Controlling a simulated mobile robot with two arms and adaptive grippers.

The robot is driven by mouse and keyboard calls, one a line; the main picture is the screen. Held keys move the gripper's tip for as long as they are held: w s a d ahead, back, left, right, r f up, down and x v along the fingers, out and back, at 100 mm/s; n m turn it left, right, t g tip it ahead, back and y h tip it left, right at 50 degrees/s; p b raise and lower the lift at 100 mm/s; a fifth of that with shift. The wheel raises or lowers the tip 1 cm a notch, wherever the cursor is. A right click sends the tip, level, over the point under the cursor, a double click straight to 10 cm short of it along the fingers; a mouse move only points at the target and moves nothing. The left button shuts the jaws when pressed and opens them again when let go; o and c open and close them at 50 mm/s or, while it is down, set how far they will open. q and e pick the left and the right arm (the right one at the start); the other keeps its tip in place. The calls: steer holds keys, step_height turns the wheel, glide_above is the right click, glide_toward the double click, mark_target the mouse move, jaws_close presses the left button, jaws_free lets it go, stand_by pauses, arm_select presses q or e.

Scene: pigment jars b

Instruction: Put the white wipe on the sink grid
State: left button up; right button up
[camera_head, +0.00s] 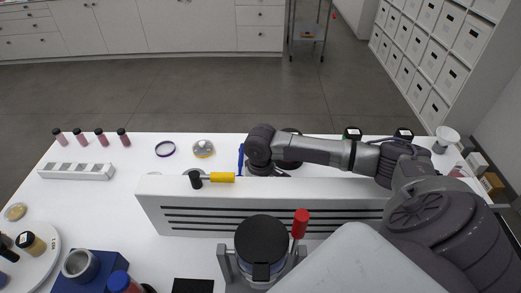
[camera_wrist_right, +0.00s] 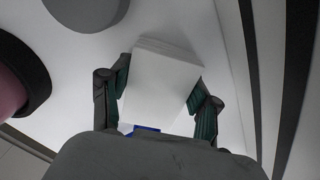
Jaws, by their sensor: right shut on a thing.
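The white wipe (camera_wrist_right: 160,85) shows in the right wrist view as a pale, square-edged piece between my right gripper's fingers. My right gripper (camera_wrist_right: 158,92) is shut on it, with a dark finger on each side. In the head view my right arm reaches in from the right and ends behind the white slotted panel (camera_head: 270,187). The fingers and the wipe are hidden there. I cannot make out the sink grid in either view. My left gripper is not in view.
A yellow-handled tool (camera_head: 221,177) lies on the panel's top edge. A white rack (camera_head: 77,171) is at left. A black-topped cylinder (camera_head: 262,238) stands in front.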

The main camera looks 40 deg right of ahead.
steer(key=o, duration=1)
steer(key=shift+c, duration=0.2)
